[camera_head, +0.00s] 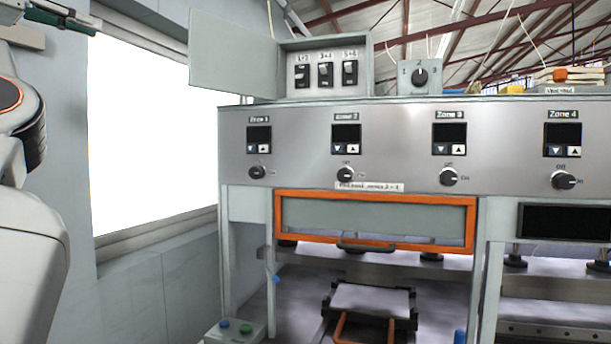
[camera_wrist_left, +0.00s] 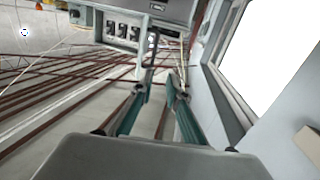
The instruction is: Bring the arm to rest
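My left arm comes in at the left edge of the head view. Its gripper (camera_head: 82,22) is raised at the top left corner, in front of the bright window and left of the grey switch box. In the left wrist view the two teal-sided fingers (camera_wrist_left: 162,78) stand apart with nothing between them, so the gripper is open and empty. It touches nothing that I can see. My right arm and gripper are in neither view.
The press machine (camera_head: 400,109) fills the middle and right, with zone displays and knobs. An open switch box (camera_head: 327,48) stands on top. An orange-framed guard (camera_head: 375,194) is above a tray (camera_head: 370,300). A button box (camera_head: 236,331) is low. The window (camera_head: 145,130) is left.

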